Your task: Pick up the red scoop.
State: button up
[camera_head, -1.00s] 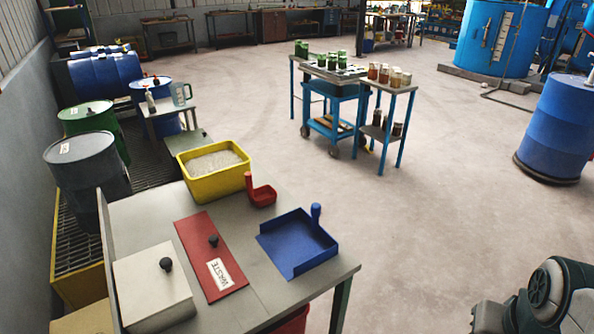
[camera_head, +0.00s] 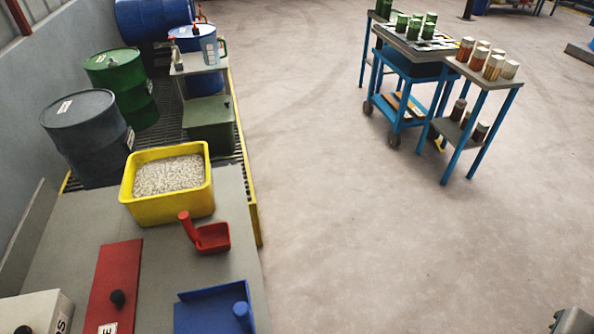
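The red scoop (camera_head: 211,238) lies on the grey table at the lower left, just in front of the yellow bin's right corner. Its handle (camera_head: 187,225) sticks up at its left side, and its tray part is to the right. A small grey piece of my arm (camera_head: 573,321) shows at the bottom right corner, far from the scoop. My gripper's fingers are not in view.
The yellow bin (camera_head: 140,208) of pale granules stands behind the scoop. A blue dustpan (camera_head: 200,315) and a red lid (camera_head: 118,270) lie in front. Drums (camera_head: 88,140) stand behind left. Open floor (camera_head: 360,240) lies right of the table.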

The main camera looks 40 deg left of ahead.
aim_at(214, 239)
jog(key=i, duration=1.55)
jog(key=u, duration=3.3)
jog(key=i, duration=1)
jog(key=u, duration=0.05)
